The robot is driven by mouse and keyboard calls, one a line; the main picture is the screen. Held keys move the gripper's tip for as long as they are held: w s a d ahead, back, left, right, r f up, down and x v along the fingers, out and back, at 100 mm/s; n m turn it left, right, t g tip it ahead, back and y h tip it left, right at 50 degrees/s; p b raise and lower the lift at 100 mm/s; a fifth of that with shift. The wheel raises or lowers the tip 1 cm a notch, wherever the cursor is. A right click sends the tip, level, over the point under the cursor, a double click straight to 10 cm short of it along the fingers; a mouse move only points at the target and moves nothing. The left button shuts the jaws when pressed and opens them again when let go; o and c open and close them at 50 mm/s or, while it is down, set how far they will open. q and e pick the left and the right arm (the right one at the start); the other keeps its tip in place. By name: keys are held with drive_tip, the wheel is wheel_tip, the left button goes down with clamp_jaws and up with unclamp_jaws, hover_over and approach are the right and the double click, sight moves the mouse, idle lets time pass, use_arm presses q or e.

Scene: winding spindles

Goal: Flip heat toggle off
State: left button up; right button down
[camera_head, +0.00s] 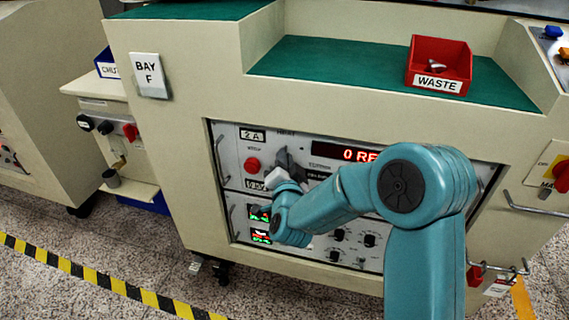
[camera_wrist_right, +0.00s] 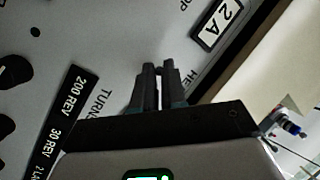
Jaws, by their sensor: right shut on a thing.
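The grey control panel (camera_head: 240,165) is set in the front of a cream cabinet. My right gripper (camera_head: 287,158) is at the panel's upper left, its dark fingers against the panel just below a partly hidden heat label. In the right wrist view my right gripper (camera_wrist_right: 160,75) has its two fingers close together beside the letters "HE". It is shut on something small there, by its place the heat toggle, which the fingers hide. I cannot tell the toggle's position. My left gripper is not in view.
A red stop button (camera_head: 252,165) sits left of the fingers. A red display (camera_head: 360,155) is to their right, partly behind my arm. Black knobs (camera_head: 338,234) are lower on the panel. A red waste bin (camera_head: 437,66) stands on the green top.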

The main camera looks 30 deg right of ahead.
drive_tip(key=c, duration=1.5)
unclamp_jaws()
drive_tip(key=shift+o, duration=0.2)
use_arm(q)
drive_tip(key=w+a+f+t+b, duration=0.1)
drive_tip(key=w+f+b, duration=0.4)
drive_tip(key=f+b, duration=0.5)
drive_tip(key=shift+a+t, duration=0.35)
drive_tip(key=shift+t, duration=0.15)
use_arm(e)
drive_tip(key=v, duration=1.6)
drive_tip(key=shift+a, duration=0.15)
